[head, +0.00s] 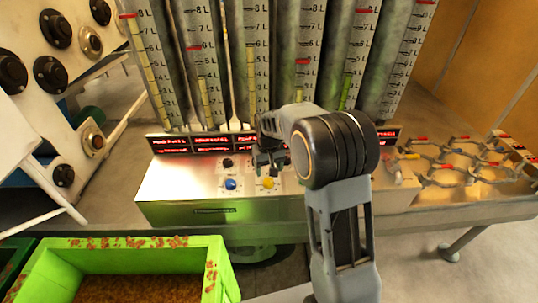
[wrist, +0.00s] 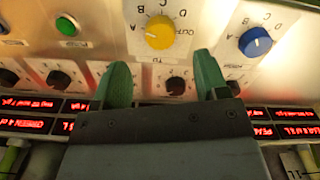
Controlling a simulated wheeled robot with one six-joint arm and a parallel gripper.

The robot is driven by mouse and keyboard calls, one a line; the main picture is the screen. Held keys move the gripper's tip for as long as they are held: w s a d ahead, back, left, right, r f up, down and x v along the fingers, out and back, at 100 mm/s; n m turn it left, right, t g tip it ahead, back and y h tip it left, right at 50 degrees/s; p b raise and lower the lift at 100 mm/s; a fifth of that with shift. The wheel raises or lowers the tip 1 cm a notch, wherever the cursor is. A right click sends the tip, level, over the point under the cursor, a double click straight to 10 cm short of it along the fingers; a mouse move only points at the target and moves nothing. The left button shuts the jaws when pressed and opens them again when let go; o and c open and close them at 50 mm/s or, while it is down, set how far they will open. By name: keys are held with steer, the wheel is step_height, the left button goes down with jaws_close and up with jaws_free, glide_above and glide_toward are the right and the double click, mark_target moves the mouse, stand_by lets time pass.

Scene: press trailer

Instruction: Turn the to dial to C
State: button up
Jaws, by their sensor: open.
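A yellow dial (wrist: 160,33) is on the pale panel in the wrist view, with letters B, C and D around its upper side. A blue dial (wrist: 255,42) with its own letters is to its right. In the head view the yellow dial (head: 268,182) is right of the blue dial (head: 231,184). My gripper (wrist: 161,72) is open and empty, its green fingers apart below the yellow dial in the picture. In the head view my gripper (head: 270,160) is just above the yellow dial.
Black knobs (wrist: 60,79) and a green button (wrist: 67,26) share the panel. Red displays (head: 212,142) and tall graduated tubes (head: 205,60) stand behind it. A green bin (head: 225,262) is at front left, and a rack of rings (head: 450,155) is at right.

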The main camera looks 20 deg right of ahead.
mark_target(269, 181)
step_height(269, 181, up, 7)
steer(key=shift+r, duration=0.2)
stand_by(0.4)
